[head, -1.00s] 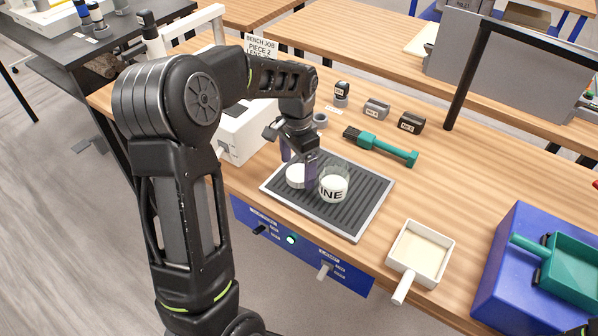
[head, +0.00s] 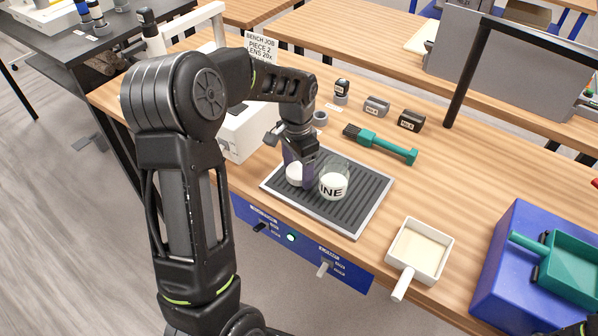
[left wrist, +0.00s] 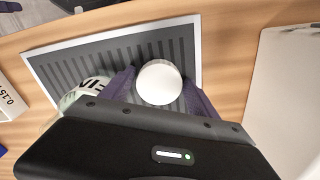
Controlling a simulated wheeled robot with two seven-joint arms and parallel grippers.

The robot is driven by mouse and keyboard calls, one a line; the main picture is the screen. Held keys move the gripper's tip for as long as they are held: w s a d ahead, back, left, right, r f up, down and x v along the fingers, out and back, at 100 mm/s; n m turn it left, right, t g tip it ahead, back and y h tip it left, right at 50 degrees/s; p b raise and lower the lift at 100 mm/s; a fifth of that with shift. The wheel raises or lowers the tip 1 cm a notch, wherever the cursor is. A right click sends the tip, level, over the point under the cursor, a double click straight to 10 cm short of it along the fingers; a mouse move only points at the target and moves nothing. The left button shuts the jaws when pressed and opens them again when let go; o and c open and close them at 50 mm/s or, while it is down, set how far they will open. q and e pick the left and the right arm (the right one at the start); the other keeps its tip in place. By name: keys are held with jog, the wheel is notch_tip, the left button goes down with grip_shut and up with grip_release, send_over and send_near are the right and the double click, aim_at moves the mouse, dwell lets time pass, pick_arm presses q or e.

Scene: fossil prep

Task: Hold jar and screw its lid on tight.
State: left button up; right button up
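The jar (head: 334,186) is clear with a white filling and dark lettering ending in "INE". It stands upright and open on the ribbed mat (head: 345,226). The white round lid (head: 294,174) is on the mat just left of the jar, apart from it. My left gripper (head: 298,166) points down at the lid, with a purple finger on either side. My right gripper is not seen.
A green-handled brush (head: 382,145) and small dark blocks (head: 410,120) lie behind the mat. A white scoop tray (head: 420,252) is at the front right, beside a blue box (head: 510,275) with a green scoop. A white device (head: 245,130) stands left of the mat.

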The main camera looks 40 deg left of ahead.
aim_at(297, 171)
pick_arm(q)
jog(key=c, duration=1)
jog(key=shift+r, duration=0.1)
notch_tip(297, 171, up, 10)
jog(key=b, duration=0.1)
dwell(0.4)
jog(key=o, duration=0.7)
grip_shut()
